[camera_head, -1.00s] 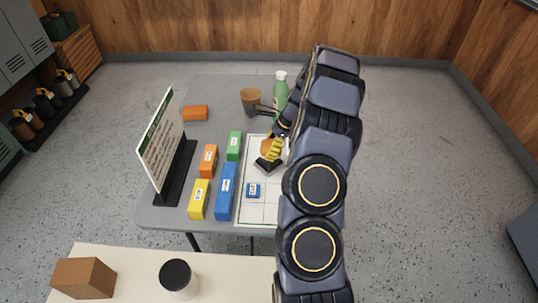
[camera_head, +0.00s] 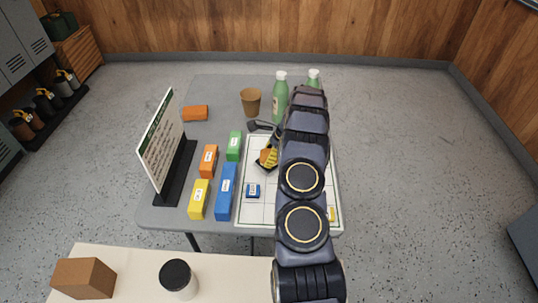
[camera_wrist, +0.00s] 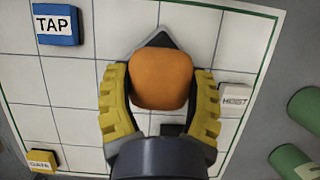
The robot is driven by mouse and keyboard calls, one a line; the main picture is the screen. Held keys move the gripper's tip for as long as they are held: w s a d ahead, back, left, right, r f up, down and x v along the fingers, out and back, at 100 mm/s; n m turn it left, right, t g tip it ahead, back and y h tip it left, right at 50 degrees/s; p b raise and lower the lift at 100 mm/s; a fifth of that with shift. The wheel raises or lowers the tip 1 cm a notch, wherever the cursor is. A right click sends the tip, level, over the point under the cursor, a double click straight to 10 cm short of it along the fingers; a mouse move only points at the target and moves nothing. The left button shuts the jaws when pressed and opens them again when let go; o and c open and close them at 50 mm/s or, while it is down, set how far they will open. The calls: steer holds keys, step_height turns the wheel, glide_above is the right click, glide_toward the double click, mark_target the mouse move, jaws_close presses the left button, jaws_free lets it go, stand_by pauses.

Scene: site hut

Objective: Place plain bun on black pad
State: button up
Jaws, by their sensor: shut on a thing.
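The plain bun (camera_wrist: 161,78), smooth and orange-brown, sits between the two yellow fingers of my gripper (camera_wrist: 161,90) in the wrist view. The gripper is shut on it. A black pad (camera_wrist: 168,40) shows as a dark corner beyond the bun; the bun and gripper hide most of it. In the head view the pad's dark edge (camera_head: 262,167) shows just below my gripper (camera_head: 268,157), over the white gridded board. The bun overlaps the pad in the wrist view. I cannot tell whether it touches the pad.
The gridded board (camera_head: 257,212) carries a blue TAP block (camera_head: 253,190) and a white HOIST block (camera_wrist: 236,99). Coloured blocks and a standing sign (camera_head: 163,140) are to the left. A brown cup (camera_head: 250,101), a dark object (camera_head: 261,125) and green bottles (camera_head: 280,100) stand behind.

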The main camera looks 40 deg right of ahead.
steer(key=shift+f, duration=0.1)
steer(key=o, duration=1.1)
